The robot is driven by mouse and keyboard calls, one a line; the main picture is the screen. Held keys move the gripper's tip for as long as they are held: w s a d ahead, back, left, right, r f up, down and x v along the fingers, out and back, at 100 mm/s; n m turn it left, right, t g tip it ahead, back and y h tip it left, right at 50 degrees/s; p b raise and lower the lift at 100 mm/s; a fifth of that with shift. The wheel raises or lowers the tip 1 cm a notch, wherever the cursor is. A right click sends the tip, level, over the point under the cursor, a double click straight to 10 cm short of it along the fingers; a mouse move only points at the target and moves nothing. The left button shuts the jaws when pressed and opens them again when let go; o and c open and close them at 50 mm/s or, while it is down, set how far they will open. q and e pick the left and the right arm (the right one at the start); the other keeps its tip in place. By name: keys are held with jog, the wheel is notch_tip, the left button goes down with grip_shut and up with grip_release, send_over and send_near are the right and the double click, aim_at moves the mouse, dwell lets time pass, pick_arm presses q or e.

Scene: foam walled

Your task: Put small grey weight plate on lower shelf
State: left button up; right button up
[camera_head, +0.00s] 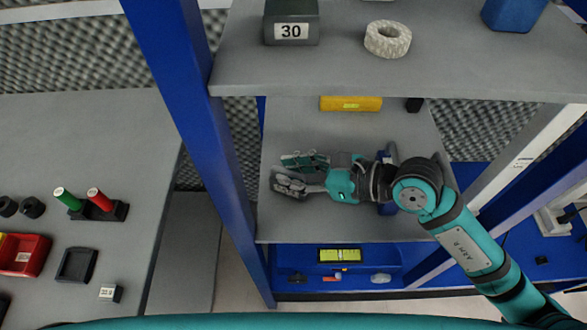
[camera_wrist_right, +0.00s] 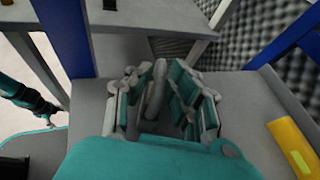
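My right gripper (camera_head: 296,174) reaches in from the right, over the lower grey shelf (camera_head: 330,222). In the right wrist view, a light grey, rounded, thin piece stands edge-on between the finger pads of the right gripper (camera_wrist_right: 163,88). It looks like the small grey weight plate (camera_wrist_right: 157,86), close against the left pad and deep between the fingers.
A blue post (camera_head: 190,110) bounds the left. A grey table (camera_head: 80,130) stands further left.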

jog(key=shift+o, duration=1.2)
jog(key=shift+r, duration=0.15)
jog(key=b+v, duration=0.2)
jog(key=v, duration=1)
